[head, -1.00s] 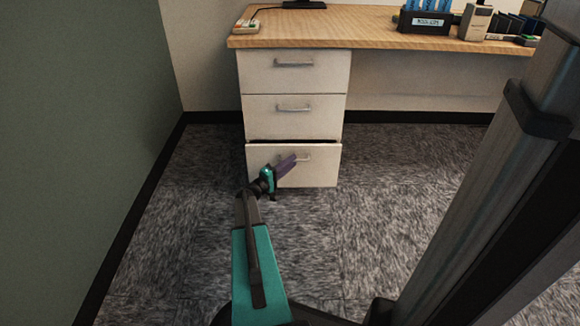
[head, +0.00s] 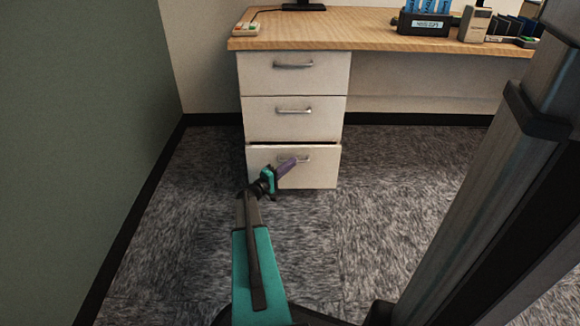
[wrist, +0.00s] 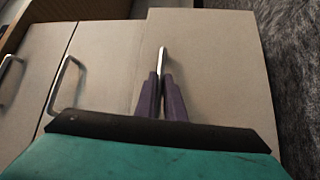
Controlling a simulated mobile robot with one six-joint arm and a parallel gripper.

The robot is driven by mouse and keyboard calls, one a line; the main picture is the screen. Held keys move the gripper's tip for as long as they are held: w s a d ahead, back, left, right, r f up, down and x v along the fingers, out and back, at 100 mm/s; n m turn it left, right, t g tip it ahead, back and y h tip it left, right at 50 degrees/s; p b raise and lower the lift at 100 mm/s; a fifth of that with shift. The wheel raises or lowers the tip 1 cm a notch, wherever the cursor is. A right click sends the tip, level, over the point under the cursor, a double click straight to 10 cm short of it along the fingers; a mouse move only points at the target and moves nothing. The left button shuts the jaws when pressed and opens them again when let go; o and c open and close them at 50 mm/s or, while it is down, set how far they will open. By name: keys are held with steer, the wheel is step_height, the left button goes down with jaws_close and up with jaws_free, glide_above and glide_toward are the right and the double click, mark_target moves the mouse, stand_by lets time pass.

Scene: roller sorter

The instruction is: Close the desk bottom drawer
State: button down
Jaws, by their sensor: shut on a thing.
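The desk bottom drawer (head: 318,174) is the lowest of three white drawer fronts under the wooden desk top. It stands slightly out, with a dark gap along its top edge. My gripper (head: 291,160) is at the drawer's front, with its purple fingers on the metal bar handle. In the wrist view, the fingers of my gripper (wrist: 162,82) are shut around the bottom drawer's handle (wrist: 163,58). Part of the handle is hidden between the fingers.
The middle drawer (head: 294,120) and top drawer (head: 293,73) look shut. The desk top (head: 350,28) overhangs above, with a black box (head: 424,22) and other items on it. A green wall (head: 75,130) stands at the left. The carpet (head: 390,210) right of the drawers is clear.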

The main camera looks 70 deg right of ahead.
steer(key=shift+w+d, duration=0.25)
steer(key=shift+d, duration=0.35)
steer(key=shift+w+d, duration=0.2)
steer(key=shift+d, duration=0.45)
steer(key=shift+w+d, duration=0.25)
steer(key=shift+d, duration=0.35)
steer(key=c, duration=1.9)
jaws_free()
steer(key=shift+o, duration=0.3)
steer(key=shift+a, duration=0.15)
steer(key=p+v, duration=0.4)
steer(key=v, duration=0.9)
steer(key=shift+w+a+p, duration=0.2)
steer(key=shift+p, duration=0.2)
steer(key=shift+f, duration=0.1)
